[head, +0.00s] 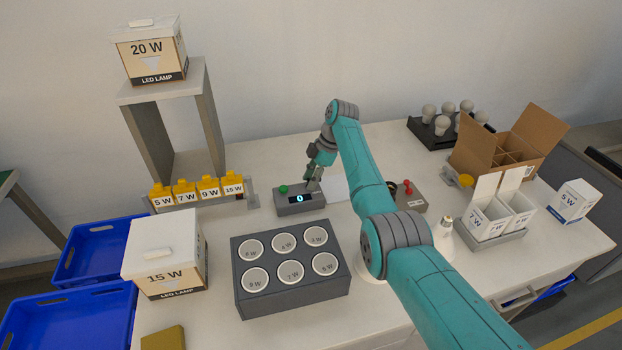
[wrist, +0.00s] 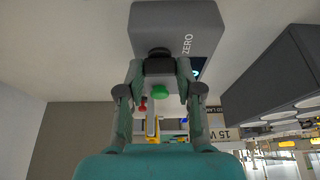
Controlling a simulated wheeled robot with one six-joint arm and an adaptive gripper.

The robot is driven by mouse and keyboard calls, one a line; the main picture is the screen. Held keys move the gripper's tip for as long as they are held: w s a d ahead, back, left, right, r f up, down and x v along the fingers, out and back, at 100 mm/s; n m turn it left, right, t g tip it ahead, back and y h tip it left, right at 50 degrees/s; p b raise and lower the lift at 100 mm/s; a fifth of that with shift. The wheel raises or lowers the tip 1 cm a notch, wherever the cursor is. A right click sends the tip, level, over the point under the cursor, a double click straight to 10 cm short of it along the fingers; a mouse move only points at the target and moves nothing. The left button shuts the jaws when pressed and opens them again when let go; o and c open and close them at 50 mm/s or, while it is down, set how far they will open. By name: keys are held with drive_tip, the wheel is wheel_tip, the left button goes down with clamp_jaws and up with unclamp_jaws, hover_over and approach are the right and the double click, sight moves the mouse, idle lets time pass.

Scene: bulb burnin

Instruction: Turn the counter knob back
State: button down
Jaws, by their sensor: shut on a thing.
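The counter (head: 290,209) is a small grey box in the middle of the table, with a lit display reading 0 and a green button (head: 283,189) on its left. In the wrist view the counter (wrist: 165,18) fills the top centre and bears the word ZERO. My gripper (head: 314,184) is at the counter's right end, pointing down. In the wrist view my gripper (wrist: 159,68) is shut on the dark counter knob (wrist: 158,52), beside the ZERO label. The fingers hide part of the knob, and its turn angle cannot be told.
A dark block with round sockets (head: 243,296) stands in front of the counter. A rack with yellow-topped containers (head: 208,188) is to the left. A box with a red lever (head: 410,198) is to the right. Some bare table lies behind the counter.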

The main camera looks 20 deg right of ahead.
drive_tip(key=c, duration=0.8)
unclamp_jaws()
drive_tip(key=shift+o, duration=0.2)
drive_tip(key=v, duration=1.2)
drive_tip(key=shift+w+d, duration=0.1)
